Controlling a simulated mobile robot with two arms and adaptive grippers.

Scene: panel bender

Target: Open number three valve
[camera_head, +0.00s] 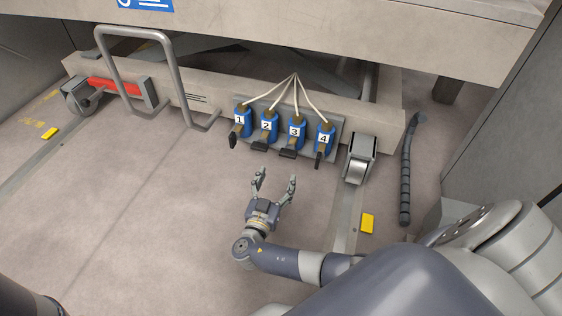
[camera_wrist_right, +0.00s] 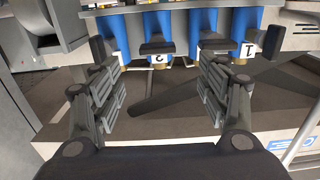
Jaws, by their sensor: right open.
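Number three valve (camera_head: 295,133) is a blue body with a white label, third from the left in a row of similar valves under the machine's beam. Its black handle (camera_head: 288,154) sits crosswise at the lower end. My right gripper (camera_head: 275,178) is open and empty, below and in front of the row, apart from it. In the upside-down right wrist view, the valve three handle (camera_wrist_right: 157,47) lies crosswise beyond the gap between the open fingers (camera_wrist_right: 160,82). My left gripper is not in view.
Valves one (camera_head: 240,121), two (camera_head: 267,128) and four (camera_head: 324,138) flank it closely. Handle two is also crosswise; one and four point lengthwise. White hoses rise above. A grey tube frame (camera_head: 150,72) stands left, a caster wheel (camera_head: 357,160) right.

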